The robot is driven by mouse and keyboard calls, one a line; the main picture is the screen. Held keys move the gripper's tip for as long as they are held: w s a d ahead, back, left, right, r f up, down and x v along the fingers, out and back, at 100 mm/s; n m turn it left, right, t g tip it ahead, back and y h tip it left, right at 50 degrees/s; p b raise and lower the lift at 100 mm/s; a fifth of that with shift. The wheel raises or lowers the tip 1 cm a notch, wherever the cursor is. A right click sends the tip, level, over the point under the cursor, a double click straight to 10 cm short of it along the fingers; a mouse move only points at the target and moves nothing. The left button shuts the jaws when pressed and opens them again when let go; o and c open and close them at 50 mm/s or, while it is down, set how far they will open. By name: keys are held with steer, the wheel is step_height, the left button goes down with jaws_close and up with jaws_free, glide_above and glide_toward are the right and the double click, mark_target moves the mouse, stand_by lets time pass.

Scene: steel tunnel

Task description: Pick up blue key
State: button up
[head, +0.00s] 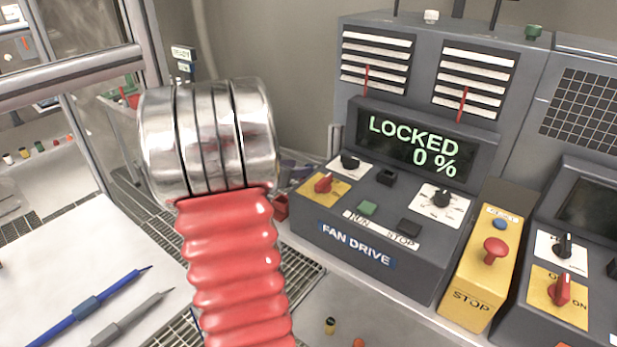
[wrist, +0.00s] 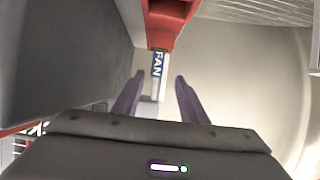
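In the head view my red bellows arm and metal cuff hide most of this area. Only a bit of purple finger (head: 292,167) shows beside the cuff, and no blue key is clearly visible there.
The FAN DRIVE console (head: 375,225) stands to the right, its display (head: 415,145) reading LOCKED 0 %. A yellow STOP box (head: 484,265) is beside it. Blue and grey pens (head: 88,305) lie on the white surface at left. A metal rail (head: 70,75) crosses the upper left.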

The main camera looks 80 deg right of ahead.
steer(key=shift+s+d+f, duration=0.15)
steer(key=shift+d+f, duration=0.05)
steer(key=shift+d, duration=0.25)
steer(key=shift+s+x, duration=0.15)
steer(key=shift+x, duration=1.15)
steer(key=shift+s+x, duration=0.15)
steer(key=shift+x, duration=1.15)
steer(key=shift+a, duration=0.15)
steer(key=shift+c, duration=0.5)
jaws_close()
